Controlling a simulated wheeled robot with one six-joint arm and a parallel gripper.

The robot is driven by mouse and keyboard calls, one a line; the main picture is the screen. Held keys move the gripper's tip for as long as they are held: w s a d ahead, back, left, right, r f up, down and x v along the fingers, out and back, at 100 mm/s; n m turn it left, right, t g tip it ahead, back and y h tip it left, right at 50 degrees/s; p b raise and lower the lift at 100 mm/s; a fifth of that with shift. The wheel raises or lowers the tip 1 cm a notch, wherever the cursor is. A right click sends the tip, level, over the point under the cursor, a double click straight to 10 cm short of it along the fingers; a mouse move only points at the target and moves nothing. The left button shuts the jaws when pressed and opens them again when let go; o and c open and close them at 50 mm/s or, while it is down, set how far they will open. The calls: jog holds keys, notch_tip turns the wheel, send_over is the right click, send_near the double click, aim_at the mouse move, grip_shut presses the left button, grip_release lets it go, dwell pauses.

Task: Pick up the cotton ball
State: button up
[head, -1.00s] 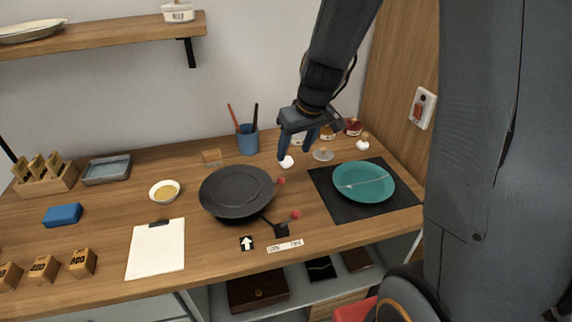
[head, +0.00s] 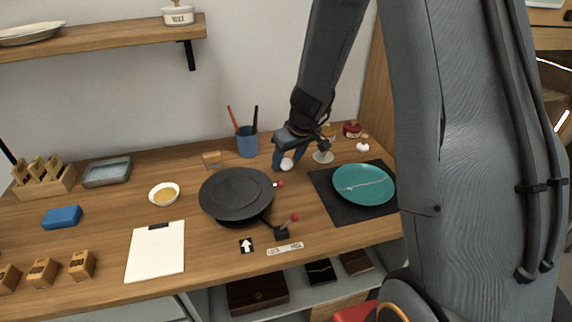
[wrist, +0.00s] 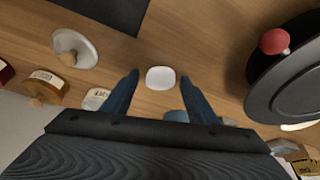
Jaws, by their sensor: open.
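The cotton ball (wrist: 161,78) is a small white rounded thing on the wooden bench top. In the wrist view it lies between and just beyond the tips of my open gripper (wrist: 158,80), apart from both fingers. In the head view the cotton ball (head: 287,164) shows low beside my gripper (head: 287,160), partly covered by a finger. The gripper points down, and nothing is held in it. How high the fingertips are above the bench is hard to tell.
A dark turntable (head: 236,193) with red-knobbed levers stands to the left. A teal plate (head: 364,184) on a black mat (head: 325,186) lies to the right. A blue cup (head: 247,143) with tools is behind left. Small jars (head: 352,130) stand behind right.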

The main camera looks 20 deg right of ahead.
aim_at(287, 161)
jog(key=c, duration=1.2)
notch_tip(287, 161, up, 18)
jog(key=o, duration=0.5)
jog(key=c, duration=0.4)
